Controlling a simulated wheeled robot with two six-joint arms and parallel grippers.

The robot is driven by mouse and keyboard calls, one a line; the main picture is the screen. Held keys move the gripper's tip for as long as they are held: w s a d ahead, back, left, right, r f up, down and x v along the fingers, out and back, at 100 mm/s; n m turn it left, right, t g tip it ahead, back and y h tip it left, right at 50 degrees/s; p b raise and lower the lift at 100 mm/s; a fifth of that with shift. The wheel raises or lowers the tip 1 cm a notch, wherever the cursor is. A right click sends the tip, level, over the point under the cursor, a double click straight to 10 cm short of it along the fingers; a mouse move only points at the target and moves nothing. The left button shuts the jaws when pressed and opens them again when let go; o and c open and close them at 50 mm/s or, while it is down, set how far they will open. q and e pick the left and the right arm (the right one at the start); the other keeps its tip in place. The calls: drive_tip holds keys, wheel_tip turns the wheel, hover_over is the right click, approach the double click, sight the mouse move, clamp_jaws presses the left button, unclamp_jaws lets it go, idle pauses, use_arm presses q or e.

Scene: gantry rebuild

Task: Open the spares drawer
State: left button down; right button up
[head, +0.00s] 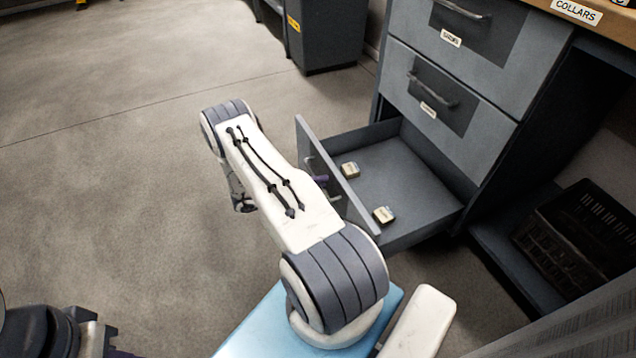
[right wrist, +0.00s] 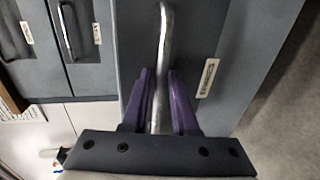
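The bottom drawer (head: 425,205) of the grey cabinet stands well pulled out, its grey front panel (head: 340,175) facing left. Its label (right wrist: 208,78) shows in the right wrist view but is too blurred to read, so I cannot confirm that it says spares. My right gripper (head: 321,181) is at the outer side of this front, mostly hidden behind my arm and the panel.
Two small labelled blocks, one farther back (head: 350,170) and one nearer (head: 384,215), lie in the drawer. Two upper drawers (head: 470,110) are shut. A black crate (head: 575,235) stands at right. The floor (head: 120,180) left of the drawer is clear.

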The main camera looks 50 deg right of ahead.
drive_tip(key=p+v, duration=0.2)
drive_tip(key=v, duration=0.8)
drive_tip(key=shift+a, duration=0.3)
drive_tip(key=shift+w, duration=0.1)
